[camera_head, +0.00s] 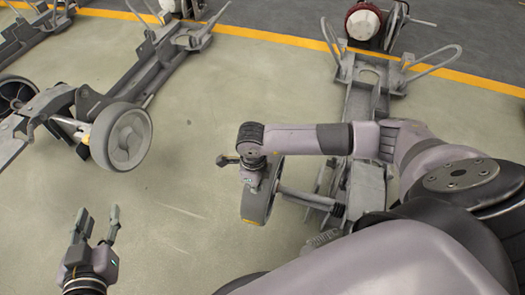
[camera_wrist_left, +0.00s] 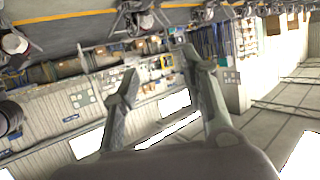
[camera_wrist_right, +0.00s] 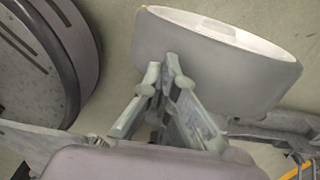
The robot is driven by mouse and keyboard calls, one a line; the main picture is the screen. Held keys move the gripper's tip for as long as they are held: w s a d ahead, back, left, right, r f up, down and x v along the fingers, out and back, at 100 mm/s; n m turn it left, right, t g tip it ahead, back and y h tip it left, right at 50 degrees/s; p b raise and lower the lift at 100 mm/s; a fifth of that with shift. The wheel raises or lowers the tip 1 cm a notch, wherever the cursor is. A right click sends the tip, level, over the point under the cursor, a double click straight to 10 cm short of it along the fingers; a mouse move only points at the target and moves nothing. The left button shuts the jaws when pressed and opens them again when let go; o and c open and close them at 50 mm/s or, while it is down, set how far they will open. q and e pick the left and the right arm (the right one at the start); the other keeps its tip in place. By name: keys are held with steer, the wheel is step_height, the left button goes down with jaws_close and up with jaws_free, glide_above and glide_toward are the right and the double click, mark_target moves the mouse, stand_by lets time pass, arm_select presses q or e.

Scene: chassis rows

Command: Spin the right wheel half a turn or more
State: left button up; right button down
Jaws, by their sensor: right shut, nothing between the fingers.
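A wheel (camera_head: 255,207) with a grey tread stands on edge at the left end of the axle of the right-hand chassis (camera_head: 365,110), partly hidden by my right arm. My right gripper (camera_head: 225,160) is at its upper far side, shut and empty. In the right wrist view, the closed fingertips (camera_wrist_right: 166,72) lie in front of the wheel's broad tread (camera_wrist_right: 215,65); I cannot tell whether they touch it. My left gripper (camera_head: 99,214) is open and empty over bare floor at lower left. Its spread fingers (camera_wrist_left: 160,68) show in the left wrist view.
A second chassis (camera_head: 150,75) with a grey wheel (camera_head: 121,137) stands at upper left. A red and white round part (camera_head: 363,20) is at the top right. A yellow floor line (camera_head: 280,38) crosses behind. The floor (camera_head: 190,130) between the chassis is clear.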

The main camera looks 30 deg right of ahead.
steer(key=shift+s+a+r+p, duration=0.15)
steer(key=shift+s+a+p, duration=0.2)
steer(key=shift+s+a, duration=0.75)
arm_select(q)
steer(key=s+a+f+g+y+p, duration=0.1)
steer(key=s+a+f+g, duration=0.1)
steer(key=s+f+g, duration=0.3)
steer(key=s+a+f+g+y+p, duration=0.1)
steer(key=s+a+f+g, duration=0.2)
steer(key=s, duration=0.7)
step_height(320, 180, down, 2)
steer(key=shift+a+f+n+g+y+p, duration=0.1)
steer(key=shift+a+n+g+y+p, duration=0.2)
steer(key=shift+g, duration=0.8)
arm_select(e)
step_height(320, 180, up, 4)
steer(key=shift+w+f, duration=0.15)
steer(key=shift+f, duration=0.1)
arm_select(q)
steer(key=shift+s+d, duration=0.1)
